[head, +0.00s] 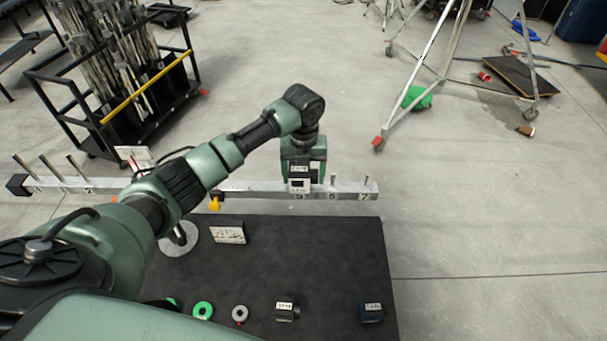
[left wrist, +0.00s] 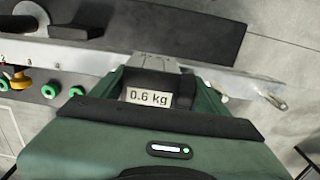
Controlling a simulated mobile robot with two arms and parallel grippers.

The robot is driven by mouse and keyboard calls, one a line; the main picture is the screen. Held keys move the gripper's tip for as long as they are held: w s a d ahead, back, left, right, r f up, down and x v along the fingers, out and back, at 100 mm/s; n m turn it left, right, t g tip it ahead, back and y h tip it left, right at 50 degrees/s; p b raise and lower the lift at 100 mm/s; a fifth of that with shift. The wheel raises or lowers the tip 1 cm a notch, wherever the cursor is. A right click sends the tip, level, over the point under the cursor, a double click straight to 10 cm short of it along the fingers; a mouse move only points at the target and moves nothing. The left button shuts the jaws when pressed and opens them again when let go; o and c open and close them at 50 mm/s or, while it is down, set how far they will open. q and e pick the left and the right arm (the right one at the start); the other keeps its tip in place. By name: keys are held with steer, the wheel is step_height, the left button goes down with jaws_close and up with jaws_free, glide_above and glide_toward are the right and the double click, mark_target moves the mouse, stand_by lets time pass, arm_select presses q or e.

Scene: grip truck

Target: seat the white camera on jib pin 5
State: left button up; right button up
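A pale jib beam (head: 262,190) runs across the floor behind the dark mat, with numbers 5, 6 and 7 on its right part. Pin 6 (head: 333,180) and pin 7 (head: 365,180) stand bare. My left gripper (head: 300,176) points down over the beam at number 5. In the left wrist view its green fingers (left wrist: 160,92) are on both sides of a pale, box-like camera (left wrist: 155,66) with a "0.6 kg" label, which also shows in the head view (head: 299,185). Pin 5 is hidden by the gripper and camera; I cannot tell whether the camera touches it.
A yellow knob (head: 215,203) hangs by the beam. A tripod (head: 430,80) and a cart (head: 125,95) stand behind.

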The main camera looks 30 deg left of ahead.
mark_target(303, 169)
arm_select(q)
steer(key=shift+o, duration=1.4)
steer(key=shift+s, duration=0.1)
step_height(303, 169, up, 6)
steer(key=shift+r+b, duration=0.2)
steer(key=shift+b, duration=1.05)
steer(key=shift+r, duration=0.75)
